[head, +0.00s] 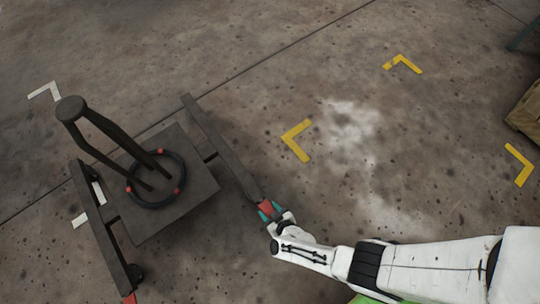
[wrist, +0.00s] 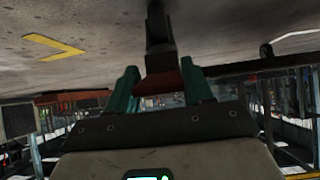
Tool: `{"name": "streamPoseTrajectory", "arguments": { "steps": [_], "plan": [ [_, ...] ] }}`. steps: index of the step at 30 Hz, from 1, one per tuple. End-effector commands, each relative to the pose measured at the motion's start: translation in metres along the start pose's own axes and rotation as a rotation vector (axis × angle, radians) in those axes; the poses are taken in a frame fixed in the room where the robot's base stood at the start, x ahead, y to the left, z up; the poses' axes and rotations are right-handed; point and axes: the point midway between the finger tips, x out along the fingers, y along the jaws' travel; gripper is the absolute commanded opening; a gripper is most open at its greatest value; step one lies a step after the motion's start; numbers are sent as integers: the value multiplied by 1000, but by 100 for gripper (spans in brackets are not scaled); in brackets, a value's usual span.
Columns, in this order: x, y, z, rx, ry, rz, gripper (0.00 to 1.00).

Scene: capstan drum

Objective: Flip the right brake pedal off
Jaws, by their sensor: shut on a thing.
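The capstan drum (head: 185,195) has a dark square base with an upright frame and a black ring with red marks. The right brake pedal (head: 225,150) is a long dark bar along the base's right side, with a red end (head: 265,207). My gripper (head: 270,213) is shut on that red end; its teal fingers sit on either side of it. In the wrist view, the dark bar (wrist: 157,30) and red end (wrist: 160,83) lie between the fingers (wrist: 160,88), and the end is partly hidden by my gripper. The left pedal (head: 100,230) has a red tip at the bottom edge.
Yellow corner marks (head: 296,140) and white marks (head: 44,91) are painted on the concrete floor. A wooden crate (head: 526,112) stands at the right edge. The floor between the drum and the crate is clear.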

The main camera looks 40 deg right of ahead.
Motion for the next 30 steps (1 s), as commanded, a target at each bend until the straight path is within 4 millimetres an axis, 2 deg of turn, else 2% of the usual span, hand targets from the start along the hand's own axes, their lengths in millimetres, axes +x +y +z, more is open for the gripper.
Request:
{"name": "streamPoseTrajectory", "arguments": {
  "steps": [1, 12, 30],
  "plan": [
    [-4, 0, -10, -1, -28, 2, 0],
    [-4, 1, -12, -1, -181, 3, 0],
    [-4, 0, -13, 4, -212, 1, 0]
  ]
}}
